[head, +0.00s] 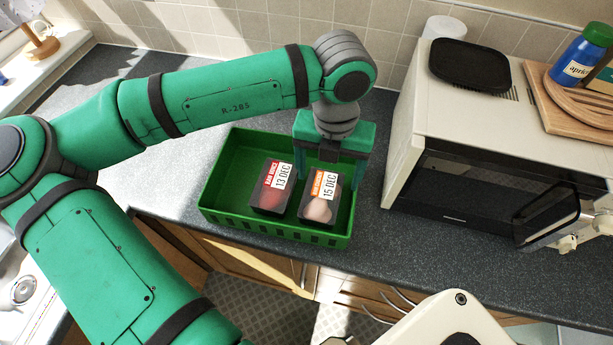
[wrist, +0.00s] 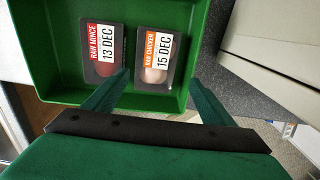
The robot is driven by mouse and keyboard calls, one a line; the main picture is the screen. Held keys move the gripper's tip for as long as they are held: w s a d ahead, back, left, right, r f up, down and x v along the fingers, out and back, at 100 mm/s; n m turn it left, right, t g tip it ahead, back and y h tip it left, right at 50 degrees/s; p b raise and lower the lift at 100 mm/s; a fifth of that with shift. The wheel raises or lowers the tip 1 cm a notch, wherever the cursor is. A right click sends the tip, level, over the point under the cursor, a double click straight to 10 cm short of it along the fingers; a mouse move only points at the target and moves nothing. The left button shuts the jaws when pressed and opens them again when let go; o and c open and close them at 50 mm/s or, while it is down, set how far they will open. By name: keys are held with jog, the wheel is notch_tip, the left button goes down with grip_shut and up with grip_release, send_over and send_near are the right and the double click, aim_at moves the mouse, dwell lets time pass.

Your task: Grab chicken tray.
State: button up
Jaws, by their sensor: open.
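The chicken tray (head: 318,207) is a dark pack with pale contents. Its orange-and-white label reads RAW CHICKEN, 15 DEC in the wrist view (wrist: 153,59). It lies in a green crate (head: 226,207), right of the mince tray (head: 268,198), whose red label reads RAW MINCE, 13 DEC. My gripper (head: 331,176) is open and empty, above the crate's back right part. In the wrist view its fingertips (wrist: 158,77) appear to either side of the chicken tray's near end. I cannot tell how far above the tray they are.
The crate stands on a dark speckled worktop (head: 373,232), near its front edge. A cream microwave (head: 408,130) stands close on the right, with a black tray (head: 470,65) and a wooden board (head: 555,110) on top. A tiled wall runs behind.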

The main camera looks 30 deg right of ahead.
aim_at(322, 194)
jog(key=f, duration=0.3)
jog(key=w+f, duration=0.1)
jog(key=f, duration=0.2)
jog(key=shift+w+a, duration=0.1)
notch_tip(322, 194, down, 5)
jog(key=shift+r, duration=0.15)
jog(key=shift+a, duration=0.1)
jog(key=c, duration=1.1)
jog(key=shift+r, duration=0.15)
